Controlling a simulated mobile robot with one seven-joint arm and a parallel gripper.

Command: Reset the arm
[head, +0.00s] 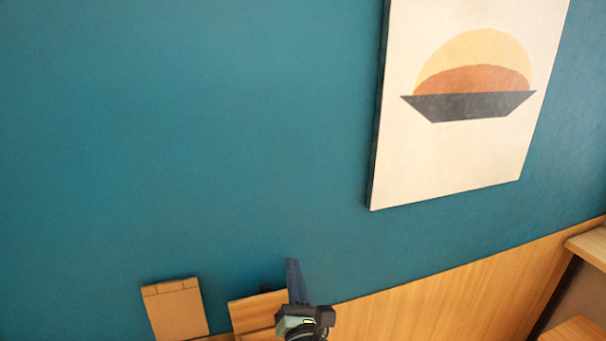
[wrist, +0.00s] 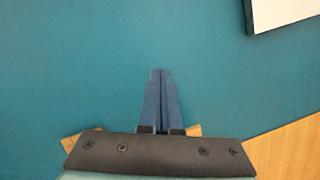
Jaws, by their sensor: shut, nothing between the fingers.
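My gripper (head: 292,262) is at the bottom middle of the head view, pointing up in the picture, in front of the teal wall. In the wrist view, my gripper (wrist: 160,73) shows two blue fingers pressed together with nothing between them. The fingers touch no object that I can see. The wrist's dark plate hides what lies behind it.
A teal wall (head: 190,130) fills most of the head view. A framed picture of a bowl (head: 465,150) hangs at the upper right. Wood panelling (head: 440,285) runs along the lower right. A brown board (head: 177,312) is at the lower left. A wooden shelf (head: 592,245) is at the right edge.

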